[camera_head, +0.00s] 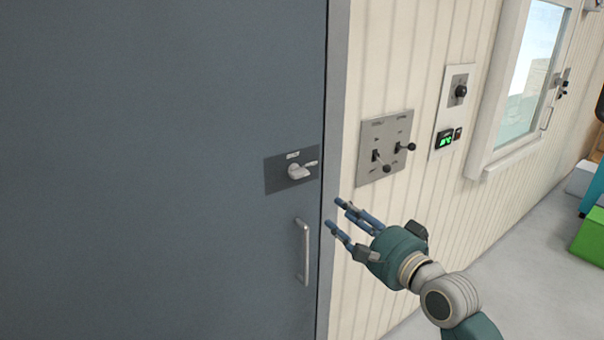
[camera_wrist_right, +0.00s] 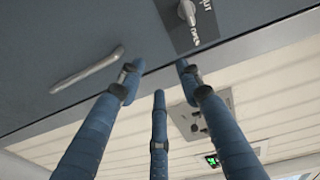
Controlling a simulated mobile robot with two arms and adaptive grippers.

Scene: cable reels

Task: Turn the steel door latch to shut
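The steel door latch (camera_head: 297,171) is a small silver turn handle on a dark plate (camera_head: 276,182) on the grey door. Its lever points right, toward the door's edge. The latch (camera_wrist_right: 187,12) also shows at the top of the right wrist view, its lever pointing toward a label reading OPEN. A second, partly cut-off label ends in "UT". My right gripper (camera_head: 338,211) is open and empty, below and to the right of the latch and apart from it. Its three blue fingers (camera_wrist_right: 157,80) are spread in the wrist view. My left gripper is not in view.
A vertical door handle (camera_head: 303,252) sits below the latch, left of my right fingers. A switch panel (camera_head: 383,150) with two levers is on the wall to the right. Further right are a knob panel (camera_head: 452,110), a window (camera_head: 495,110) and a green box (camera_head: 590,238).

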